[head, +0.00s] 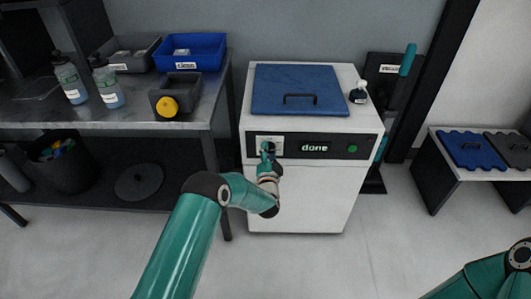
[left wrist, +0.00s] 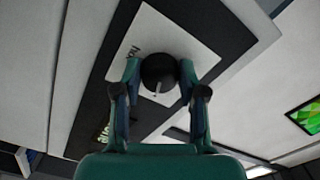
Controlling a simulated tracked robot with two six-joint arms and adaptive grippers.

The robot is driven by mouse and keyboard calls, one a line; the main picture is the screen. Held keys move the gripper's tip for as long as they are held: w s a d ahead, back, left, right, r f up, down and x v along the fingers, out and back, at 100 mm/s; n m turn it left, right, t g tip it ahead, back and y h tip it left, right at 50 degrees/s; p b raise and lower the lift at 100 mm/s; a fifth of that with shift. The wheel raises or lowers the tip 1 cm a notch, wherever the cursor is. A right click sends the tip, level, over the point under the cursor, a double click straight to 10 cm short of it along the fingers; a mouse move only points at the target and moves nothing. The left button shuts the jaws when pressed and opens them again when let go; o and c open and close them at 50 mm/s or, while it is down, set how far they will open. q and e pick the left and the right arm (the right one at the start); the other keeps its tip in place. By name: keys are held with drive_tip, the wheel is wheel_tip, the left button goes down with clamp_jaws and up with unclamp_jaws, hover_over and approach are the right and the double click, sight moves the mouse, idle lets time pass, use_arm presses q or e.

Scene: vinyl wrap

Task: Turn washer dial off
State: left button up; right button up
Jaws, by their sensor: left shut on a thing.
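The washer (head: 300,190) is a white cabinet with a blue lid (head: 299,90) and a black front panel that reads "done". Its dial sits on a pale plate at the left of that panel. In the head view my left gripper (head: 268,150) is at the dial and covers most of it. In the left wrist view the black round dial (left wrist: 158,72) with a pale pointer mark lies between the fingers of my left gripper (left wrist: 160,80), which is shut on it. My right gripper is out of view; only part of the right arm shows at the lower right.
A grey bench (head: 150,112) at the left holds bottles, a blue bin (head: 190,50), grey bins and a yellow item. A small bottle (head: 359,92) stands on the washer top. A green indicator (head: 352,149) is at the panel's right. A low bench (head: 480,150) stands at the right.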

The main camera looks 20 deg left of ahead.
use_arm(q)
drive_tip(key=shift+w+d+r, duration=0.1)
drive_tip(key=shift+d+r, duration=0.1)
drive_tip(key=shift+d, duration=0.15)
drive_tip(key=o, duration=1.1)
drive_tip(key=shift+c, duration=0.2)
drive_tip(key=shift+o, duration=0.6)
drive_tip(key=shift+a+f, duration=0.15)
drive_tip(key=v, duration=1.2)
